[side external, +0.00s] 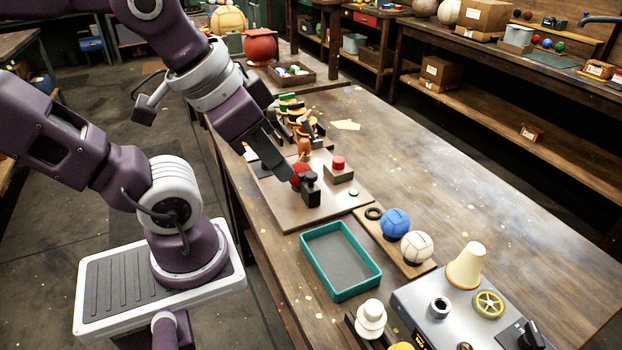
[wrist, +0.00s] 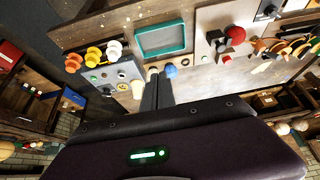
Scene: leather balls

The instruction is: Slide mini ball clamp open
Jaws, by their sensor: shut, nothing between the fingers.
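A small black clamp (side external: 311,190) stands on a metal plate (side external: 335,206) on the bench, with a red ball (side external: 298,173) beside it. I cannot tell how far open the clamp's jaws are. In the wrist view a red ball (wrist: 236,36) and dark clamp parts show on the plate at upper right. My gripper (side external: 284,172) comes in from the upper left, and its dark fingers overlap the red ball in the side view. In the wrist view my fingers (wrist: 158,76) are together with nothing between them, apart from the clamp.
A red button (side external: 339,162) on a box stands on the same plate. A teal tray (side external: 341,295), blue ball (side external: 395,223) and white ball (side external: 416,247) are nearer the camera. A grey machine with a yellow wheel (side external: 489,304) is at lower right. The bench's right side is mostly clear.

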